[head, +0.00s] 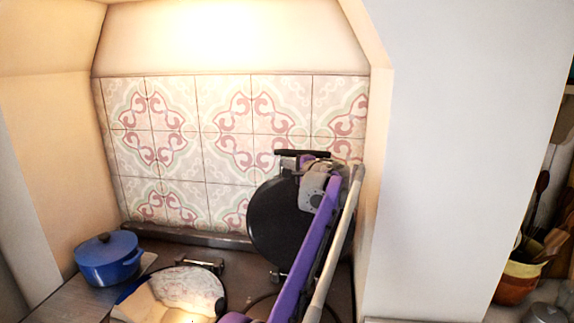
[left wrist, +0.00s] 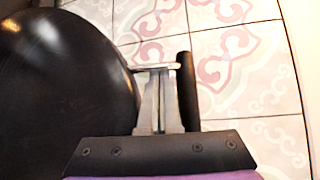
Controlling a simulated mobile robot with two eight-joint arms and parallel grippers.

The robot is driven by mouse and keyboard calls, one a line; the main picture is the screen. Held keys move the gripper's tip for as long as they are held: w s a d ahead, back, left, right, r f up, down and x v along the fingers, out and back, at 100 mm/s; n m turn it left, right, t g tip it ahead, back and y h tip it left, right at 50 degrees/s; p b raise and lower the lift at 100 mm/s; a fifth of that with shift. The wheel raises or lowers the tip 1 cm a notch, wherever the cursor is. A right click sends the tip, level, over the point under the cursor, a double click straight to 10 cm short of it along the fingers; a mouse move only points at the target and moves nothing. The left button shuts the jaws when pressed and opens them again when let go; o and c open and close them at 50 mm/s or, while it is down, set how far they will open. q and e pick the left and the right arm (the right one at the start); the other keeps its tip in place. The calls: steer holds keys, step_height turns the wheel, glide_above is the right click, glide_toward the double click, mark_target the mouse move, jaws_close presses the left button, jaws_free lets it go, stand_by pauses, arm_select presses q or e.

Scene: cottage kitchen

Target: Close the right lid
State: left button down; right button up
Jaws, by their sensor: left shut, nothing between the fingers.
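The right lid (head: 272,222) is a dark round disc that stands raised, leaning near the tiled wall at the back of the stove. It fills the left of the left wrist view (left wrist: 65,80). Its black bar handle (head: 290,152) is at its top edge and also shows in the left wrist view (left wrist: 187,92). My left gripper (head: 306,162) is at the handle; its shut, empty fingers (left wrist: 158,78) lie between the lid's rim and the bar. I cannot tell whether they touch the bar. My purple arm hides the lid's right side. My right gripper is not in view.
A shiny round left lid (head: 185,290) lies low on the stove, reflecting the tiles. A blue pot (head: 108,258) stands at the far left. A white wall (head: 450,150) closes off the right side close to my arm. Tiles (head: 220,130) back the stove.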

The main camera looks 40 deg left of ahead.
arm_select(q)
steer(key=shift+s, duration=0.1)
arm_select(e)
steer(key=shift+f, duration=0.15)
arm_select(q)
steer(key=shift+s+d+f, duration=0.1)
steer(key=shift+s+d, duration=0.1)
steer(key=s+d+f+n+y+b, duration=0.35)
steer(key=s+d, duration=0.25)
steer(key=s, duration=0.4)
steer(key=s+d+f+n+y+b, duration=0.2)
steer(key=s+d+b, duration=0.35)
steer(key=s, duration=0.55)
steer(key=s+d+f+n+g+y+b, duration=0.1)
steer(key=s+d+f+n+y+b, duration=0.1)
steer(key=s+d+f+b, duration=0.2)
steer(key=s+d+f+n+g+y+b, duration=0.1)
steer(key=s+d+f+n+y+b, duration=0.1)
steer(key=s+f, duration=0.8)
step_height(320, 180, down, 5)
steer(key=shift+d+r+n+b, duration=0.1)
steer(key=shift+d+n+b, duration=0.75)
steer(key=shift+b, duration=0.35)
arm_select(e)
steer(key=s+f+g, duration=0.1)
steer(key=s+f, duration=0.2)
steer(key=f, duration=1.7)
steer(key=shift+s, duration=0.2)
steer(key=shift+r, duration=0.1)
